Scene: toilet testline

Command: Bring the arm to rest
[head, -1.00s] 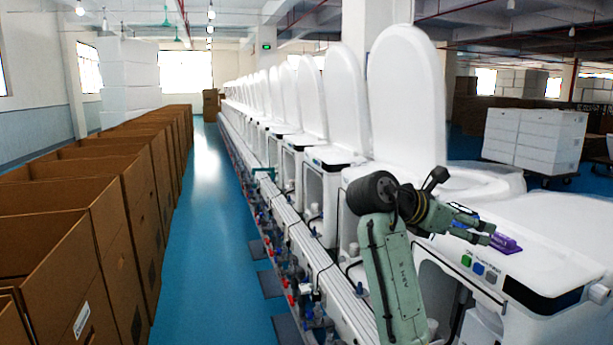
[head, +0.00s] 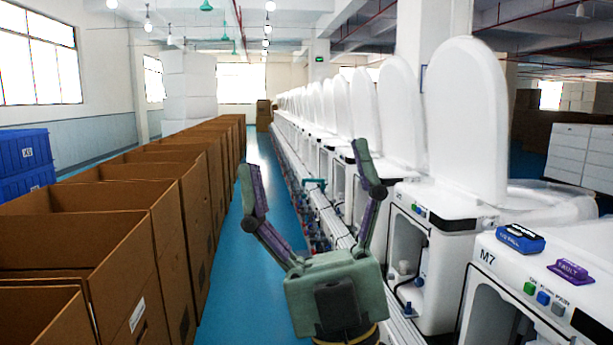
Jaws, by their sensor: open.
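My gripper (head: 308,183) is in the lower middle of the head view, over the blue aisle. Its two green and purple fingers point up and stand wide apart, with nothing between them. The gripper's green palm (head: 338,285) is at the bottom of the picture. My gripper is left of the row of toilets and apart from the boxes.
White toilets with raised lids (head: 466,120) line the right side. The nearest toilet, M7 (head: 487,256), bears a blue block (head: 520,238) and a purple FAULT tag (head: 568,271). Open cardboard boxes (head: 170,240) line the left, with blue crates (head: 25,165) beyond. The aisle floor (head: 262,220) is clear.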

